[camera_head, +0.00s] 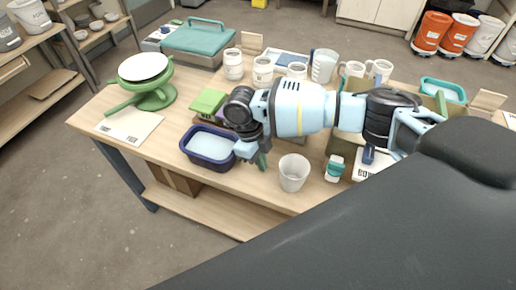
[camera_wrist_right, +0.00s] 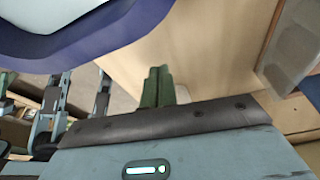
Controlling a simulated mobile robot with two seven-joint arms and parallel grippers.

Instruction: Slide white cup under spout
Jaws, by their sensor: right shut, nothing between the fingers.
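A white cup (camera_head: 293,173) stands upright near the front edge of the wooden table. My right gripper (camera_head: 262,162) reaches down just left of the cup, between it and a dark blue tub (camera_head: 208,148). Its green fingers are together with nothing between them; they also show in the wrist view (camera_wrist_right: 158,88). A small gap appears between the fingers and the cup in the head view. I cannot make out a spout; my right arm covers the middle of the table. My left gripper is not in view.
The tub's rim (camera_wrist_right: 100,45) is close to my right gripper in the wrist view. A small white-and-green bottle (camera_head: 334,168) stands right of the cup. Several mugs and a measuring jug (camera_head: 323,66) line the back. A green banding wheel (camera_head: 152,95) stands at left.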

